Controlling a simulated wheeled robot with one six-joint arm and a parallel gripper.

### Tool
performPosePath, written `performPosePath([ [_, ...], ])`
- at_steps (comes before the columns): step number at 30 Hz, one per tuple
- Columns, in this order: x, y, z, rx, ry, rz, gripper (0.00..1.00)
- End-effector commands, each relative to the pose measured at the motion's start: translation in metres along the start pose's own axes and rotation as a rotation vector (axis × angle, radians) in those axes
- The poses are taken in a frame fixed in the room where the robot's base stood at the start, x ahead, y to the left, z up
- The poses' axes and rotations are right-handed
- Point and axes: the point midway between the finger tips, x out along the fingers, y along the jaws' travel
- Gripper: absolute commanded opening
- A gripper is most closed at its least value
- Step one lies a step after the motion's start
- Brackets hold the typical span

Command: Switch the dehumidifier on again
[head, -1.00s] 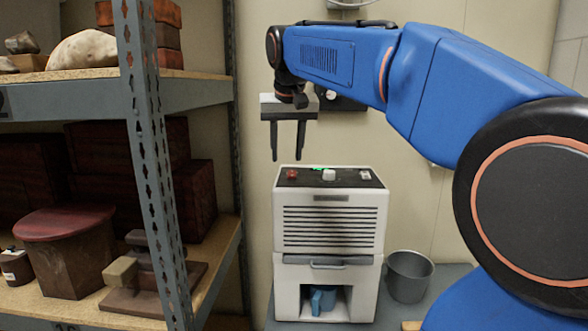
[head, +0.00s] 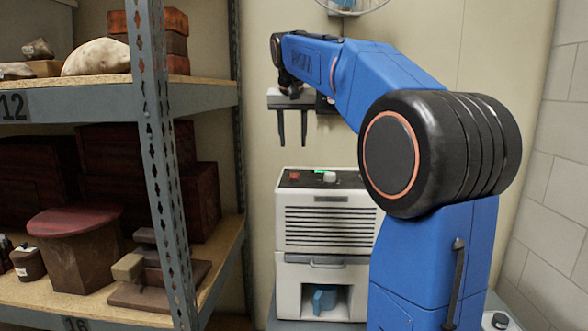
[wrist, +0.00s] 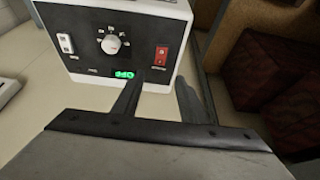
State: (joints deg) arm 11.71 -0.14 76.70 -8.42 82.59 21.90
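The dehumidifier (head: 326,232) is a white cabinet with a dark top panel, louvres and a blue container (head: 323,298) in its lower opening. In the wrist view its panel has a red rocker switch (wrist: 161,57), a white dial (wrist: 111,45), a white switch (wrist: 66,43) and a lit green display (wrist: 124,74), upside down, that seems to read OFF. My gripper (head: 292,144) is above and behind the panel in the head picture, fingers pointing down, apart and empty. In the wrist view my gripper (wrist: 160,77) has one fingertip overlapping the panel's lower edge near the red switch; no contact can be made out.
A metal shelf rack (head: 160,180) with boxes and a round-topped stool-like block (head: 78,222) stands close on the left. A wall fan (head: 350,4) is partly visible above. My arm covers the dehumidifier's right side. A block wall (head: 545,180) is at right.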

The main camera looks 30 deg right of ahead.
Motion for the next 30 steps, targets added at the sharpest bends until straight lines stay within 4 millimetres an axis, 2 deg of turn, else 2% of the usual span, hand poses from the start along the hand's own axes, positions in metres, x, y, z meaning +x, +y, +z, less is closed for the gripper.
performPosePath([
  [12,0.075,0.001,0.001,0.000,-0.002,0.001,0.39],
  [18,0.102,0.000,0.000,0.000,-0.001,0.000,0.39],
  [24,0.115,0.000,0.000,0.000,0.000,0.000,0.39],
  [30,0.116,0.000,0.000,0.000,0.000,0.000,0.39],
])
